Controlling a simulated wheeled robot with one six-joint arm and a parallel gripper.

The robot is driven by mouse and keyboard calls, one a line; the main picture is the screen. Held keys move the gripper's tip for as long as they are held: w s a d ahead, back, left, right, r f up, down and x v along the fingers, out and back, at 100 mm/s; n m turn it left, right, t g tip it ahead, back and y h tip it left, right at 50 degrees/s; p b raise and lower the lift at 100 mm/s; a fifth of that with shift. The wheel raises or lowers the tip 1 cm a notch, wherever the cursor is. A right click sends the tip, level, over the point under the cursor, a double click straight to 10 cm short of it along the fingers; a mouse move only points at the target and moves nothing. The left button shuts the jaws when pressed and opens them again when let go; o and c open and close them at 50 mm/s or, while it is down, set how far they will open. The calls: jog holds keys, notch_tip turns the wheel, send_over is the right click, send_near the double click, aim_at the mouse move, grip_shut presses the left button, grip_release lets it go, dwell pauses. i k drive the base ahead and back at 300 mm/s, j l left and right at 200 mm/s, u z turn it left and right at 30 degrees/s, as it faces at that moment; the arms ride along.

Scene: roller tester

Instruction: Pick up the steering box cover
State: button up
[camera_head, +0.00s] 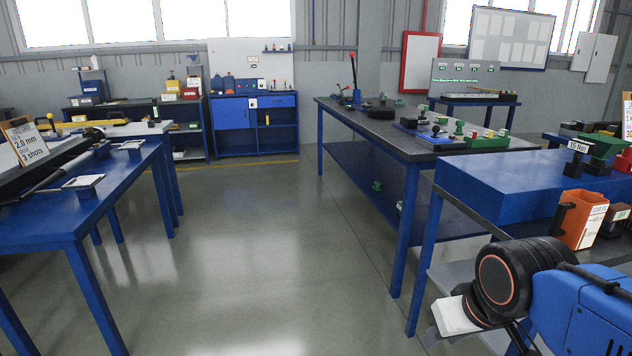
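I cannot single out the steering box cover; no part in view is clearly it. Small green, black and red parts (440,130) stand on the dark-topped bench (350,112) at the right of centre, too small to tell apart. On the nearer blue bench (480,182) at the right, a green part on a black base (601,150) stands beside a small "16 Nm" sign (580,148).
A blue body with black, orange-ringed rounds (507,280) fills the lower right. A blue table (110,195) stands left; a blue cabinet (232,116) stands at the back. The floor (240,250) between is clear.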

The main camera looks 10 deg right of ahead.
aim_at(436, 128)
jog(key=i+j, duration=0.2)
jog(key=j, duration=0.2)
jog(key=i+j+z, duration=0.1)
jog(key=j, duration=0.3)
jog(key=i+j, duration=0.2)
jog(key=j, duration=0.2)
jog(key=i+j, duration=0.15)
jog(key=i, duration=0.2)
jog(key=i+j+z, duration=0.1)
jog(key=i, duration=0.3)
jog(key=i+j+z, duration=0.1)
jog(key=i+j, duration=0.15)
jog(key=i+l, duration=0.15)
jog(key=i, duration=0.2)
jog(key=i+l+z, duration=0.1)
jog(key=i, duration=0.3)
